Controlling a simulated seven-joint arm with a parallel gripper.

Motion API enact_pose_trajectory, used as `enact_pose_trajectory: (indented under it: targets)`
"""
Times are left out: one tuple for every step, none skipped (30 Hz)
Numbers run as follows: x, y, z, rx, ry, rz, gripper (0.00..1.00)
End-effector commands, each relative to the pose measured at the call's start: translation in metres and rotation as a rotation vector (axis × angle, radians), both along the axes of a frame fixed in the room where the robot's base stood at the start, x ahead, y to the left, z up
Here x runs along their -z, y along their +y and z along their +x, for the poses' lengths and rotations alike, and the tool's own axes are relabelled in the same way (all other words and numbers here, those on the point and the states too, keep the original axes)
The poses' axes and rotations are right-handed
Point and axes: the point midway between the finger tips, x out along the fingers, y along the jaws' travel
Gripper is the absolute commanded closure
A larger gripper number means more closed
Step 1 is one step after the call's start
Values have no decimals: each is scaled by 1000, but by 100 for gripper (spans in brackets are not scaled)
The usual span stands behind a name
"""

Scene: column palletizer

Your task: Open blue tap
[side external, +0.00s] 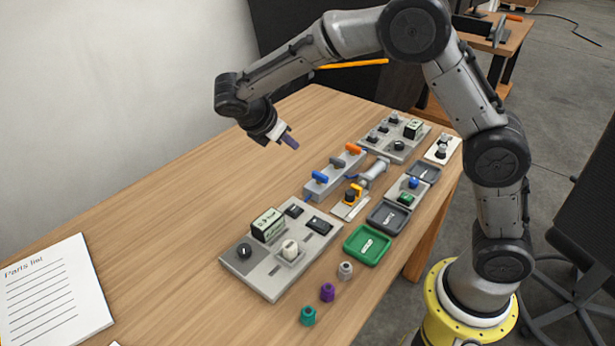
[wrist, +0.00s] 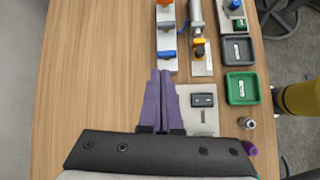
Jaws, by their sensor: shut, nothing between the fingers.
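The blue tap (side external: 320,177) sits on the near end of a pale grey block (side external: 312,192) that carries three taps in a row. It also shows in the wrist view (wrist: 168,54), where its handle lies crosswise to the block. A grey tap (side external: 337,163) is in the middle and an orange tap (side external: 353,149) at the far end. My gripper (side external: 291,142), with purple fingers, is shut and empty, held above the table, apart from the taps. In the wrist view the fingertips (wrist: 160,73) appear just below the blue tap.
A panel with knob and switches (side external: 270,275) lies in front of the block. A green tray (side external: 368,257), dark trays (side external: 389,229) and a yellow-and-black device (side external: 352,194) stand right of it. A second panel (side external: 405,150) is behind.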

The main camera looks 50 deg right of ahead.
Motion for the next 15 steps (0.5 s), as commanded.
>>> enact_pose_trajectory:
  targets:
    - [17,7,7,-21,31,-20,100]
    - [26,11,9,-30,46,-29,100]
    - [37,15,12,-42,63,-38,100]
    - [44,19,13,-50,77,-44,100]
    - [51,21,13,-55,90,-49,100]
    - [60,24,13,-62,107,-54,100]
    - [66,26,12,-67,118,-58,100]
    - [71,28,11,-71,130,-62,100]
    - [76,30,10,-76,140,-66,100]
    - [79,32,10,-79,148,-68,100]
    - [81,32,9,-81,152,-70,100]
    - [83,34,9,-84,157,-71,100]
    - [84,35,9,-87,158,-73,100]
    - [84,36,8,-89,158,-73,100]
    - [83,36,9,-90,156,-72,100]
